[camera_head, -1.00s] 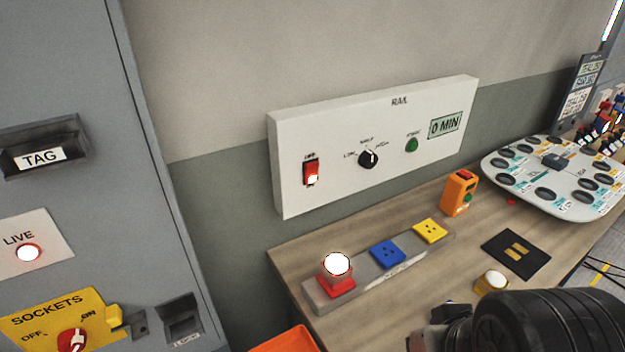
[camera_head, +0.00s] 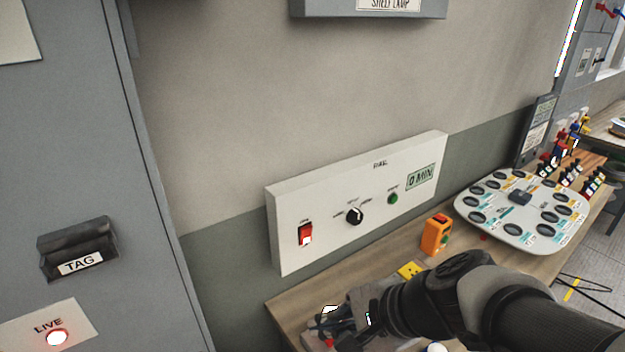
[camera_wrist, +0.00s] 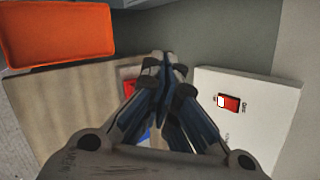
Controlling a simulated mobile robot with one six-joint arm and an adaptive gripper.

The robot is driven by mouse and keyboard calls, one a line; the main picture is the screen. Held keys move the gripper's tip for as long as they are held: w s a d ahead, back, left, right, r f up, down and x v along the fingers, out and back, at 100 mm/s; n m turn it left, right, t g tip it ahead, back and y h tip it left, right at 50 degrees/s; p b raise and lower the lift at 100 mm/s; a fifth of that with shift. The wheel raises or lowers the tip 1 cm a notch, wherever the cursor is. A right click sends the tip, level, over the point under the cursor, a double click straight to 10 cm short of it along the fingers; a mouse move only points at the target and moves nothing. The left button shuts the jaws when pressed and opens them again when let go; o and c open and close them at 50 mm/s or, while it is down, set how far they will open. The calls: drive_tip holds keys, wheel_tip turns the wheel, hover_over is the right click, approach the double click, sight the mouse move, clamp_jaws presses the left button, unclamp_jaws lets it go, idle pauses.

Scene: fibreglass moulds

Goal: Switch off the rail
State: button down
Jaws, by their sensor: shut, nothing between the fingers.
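The white rail panel (camera_head: 330,205) is on the wall above the bench, marked RAIL. Its red rocker switch (camera_head: 305,234) is at the left, with a lit lower part. A black knob (camera_head: 355,215), a green button (camera_head: 392,198) and a "0 MIN" display (camera_head: 420,177) sit to its right. The switch also shows in the wrist view (camera_wrist: 229,103), right of the fingers. My gripper (camera_head: 322,322) is below the panel, over the bench, apart from the switch. In the wrist view my gripper (camera_wrist: 165,62) has its fingers together and empty. It partly hides the red and blue blocks beneath.
The grey cabinet (camera_head: 60,160) at left has a lit LIVE lamp (camera_head: 57,337). An orange box (camera_head: 436,234) and a white board (camera_head: 510,207) stand on the bench at right. An orange bin (camera_wrist: 60,35) shows in the wrist view.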

drive_tip(key=w+d+r+m+t+p, duration=0.1)
drive_tip(key=w+d+m+p, duration=0.2)
drive_tip(key=w+m, duration=0.3)
drive_tip(key=w+d+r+m+t+p, duration=0.2)
drive_tip(key=w+m+p, duration=0.3)
drive_tip(key=m, duration=0.4)
drive_tip(key=shift+w+d+r+m+t+h, duration=0.15)
drive_tip(key=shift+w+d+m+t+h, duration=0.25)
drive_tip(key=shift+w, duration=0.35)
drive_tip(key=b, duration=0.2)
approach(308, 240)
drive_tip(key=shift+x, duration=2.2)
drive_tip(key=shift+p, duration=0.3)
